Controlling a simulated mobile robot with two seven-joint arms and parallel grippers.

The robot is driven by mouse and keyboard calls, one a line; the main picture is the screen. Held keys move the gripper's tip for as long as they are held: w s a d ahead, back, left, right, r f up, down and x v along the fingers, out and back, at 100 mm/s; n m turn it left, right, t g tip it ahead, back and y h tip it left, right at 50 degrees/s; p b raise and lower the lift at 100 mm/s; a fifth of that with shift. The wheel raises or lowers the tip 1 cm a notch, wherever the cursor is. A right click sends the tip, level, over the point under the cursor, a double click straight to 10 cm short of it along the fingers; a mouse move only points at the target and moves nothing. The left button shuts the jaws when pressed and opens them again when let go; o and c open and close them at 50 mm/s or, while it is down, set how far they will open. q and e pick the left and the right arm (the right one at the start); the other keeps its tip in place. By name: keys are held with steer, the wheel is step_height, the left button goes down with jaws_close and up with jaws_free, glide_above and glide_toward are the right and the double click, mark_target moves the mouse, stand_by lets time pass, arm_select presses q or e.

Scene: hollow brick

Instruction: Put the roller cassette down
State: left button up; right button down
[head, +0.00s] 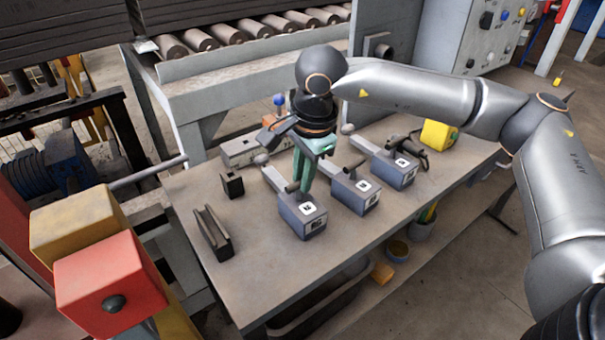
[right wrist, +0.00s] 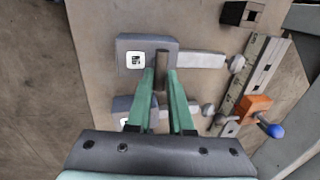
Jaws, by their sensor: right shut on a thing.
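The roller cassette (head: 302,215) is a blue-grey block with white printed tags and a pale bar running out behind it. My right gripper (head: 305,188) comes down from above with its green fingers shut on the cassette's upright grip. In the right wrist view the cassette (right wrist: 129,45) lies beyond the fingertips (right wrist: 160,74), with a dark post between them. The cassette looks level, at or just above the worktable (head: 265,270); I cannot tell if it touches. My left gripper is not in view.
Two similar cassettes stand to the right, a middle one (head: 352,197) and a farther one (head: 398,178). A slotted dark block (head: 213,235) and a small black block (head: 232,185) stand left. A grey rail (head: 238,150) lies behind. The table's front left is clear.

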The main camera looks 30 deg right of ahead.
steer(key=c, duration=0.8)
jaws_free()
steer(key=shift+r, duration=0.1)
steer(key=r, duration=0.4)
steer(key=s+r+p, duration=0.1)
steer(key=r, duration=0.2)
steer(key=s+r, duration=0.1)
steer(key=r, duration=0.3)
steer(key=shift+s+d+r, duration=0.15)
steer(key=shift+r, duration=0.2)
